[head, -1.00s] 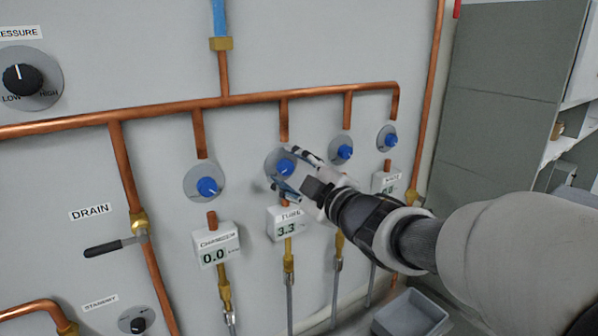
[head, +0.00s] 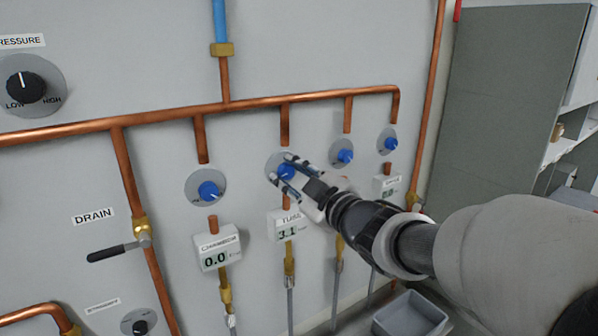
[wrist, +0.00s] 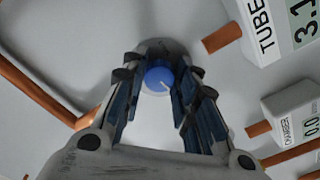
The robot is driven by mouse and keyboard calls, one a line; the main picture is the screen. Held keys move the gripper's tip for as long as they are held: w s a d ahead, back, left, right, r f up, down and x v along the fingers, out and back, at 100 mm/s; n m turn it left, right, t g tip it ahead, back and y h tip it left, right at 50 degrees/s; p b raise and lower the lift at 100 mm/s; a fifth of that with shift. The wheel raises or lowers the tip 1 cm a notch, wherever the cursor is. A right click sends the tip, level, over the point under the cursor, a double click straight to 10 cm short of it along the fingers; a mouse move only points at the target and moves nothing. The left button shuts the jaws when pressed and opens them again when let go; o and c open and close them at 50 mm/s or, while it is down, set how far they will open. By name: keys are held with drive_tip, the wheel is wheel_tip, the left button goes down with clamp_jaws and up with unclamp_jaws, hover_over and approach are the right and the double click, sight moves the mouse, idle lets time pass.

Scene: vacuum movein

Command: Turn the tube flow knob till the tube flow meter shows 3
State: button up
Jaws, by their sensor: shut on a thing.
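The tube flow knob (head: 287,172) is blue on a round grey plate, second from the left in the row of knobs. It also shows in the wrist view (wrist: 159,77), with a pale pointer line on its face. My gripper (head: 282,172) is shut on this knob, with one finger on each side of it in the wrist view (wrist: 160,85). The tube flow meter (head: 287,226) sits below the knob and reads 3.1. It shows sideways in the wrist view (wrist: 285,28), also reading 3.1.
The chamber meter (head: 217,252) reads 0.0 under its blue knob (head: 208,190). Two more blue knobs (head: 345,156) (head: 390,143) are to the right. A copper pipe (head: 180,112) runs above the row. A drain lever (head: 112,252) sticks out at left. A grey bin (head: 408,315) is below.

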drive_tip(key=shift+m+p, duration=0.3)
drive_tip(key=shift+m, duration=0.7)
drive_tip(key=o, duration=1.1)
drive_tip(key=shift+c, duration=0.2)
drive_tip(key=shift+s+d, duration=0.1)
drive_tip(key=v, duration=1.1)
drive_tip(key=shift+s+d, duration=0.2)
drive_tip(key=shift+s, duration=0.1)
